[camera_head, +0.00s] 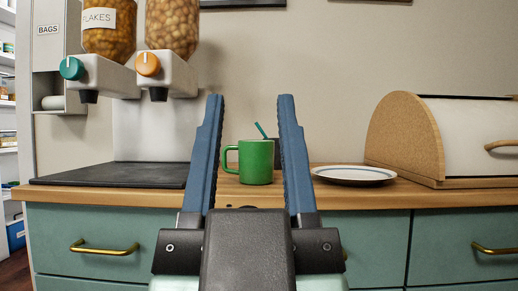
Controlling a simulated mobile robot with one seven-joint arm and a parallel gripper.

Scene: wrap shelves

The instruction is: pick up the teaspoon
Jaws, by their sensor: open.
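A thin teal handle (260,130), which looks like the teaspoon's, sticks up above the rim of a green mug (257,164), leaning to the left. Its lower end is hidden; it seems to stand in the mug, but I cannot tell for sure. The mug stands on the wooden counter with its handle to the left. My gripper (250,98) is open and empty, its two blue fingers spread on either side of the mug in the picture. The gripper appears nearer to the camera than the mug and apart from it.
A dark object (277,153) is partly hidden behind the mug. Left are a black mat (110,175) and two food dispensers (172,75). Drawers (95,240) front the counter.

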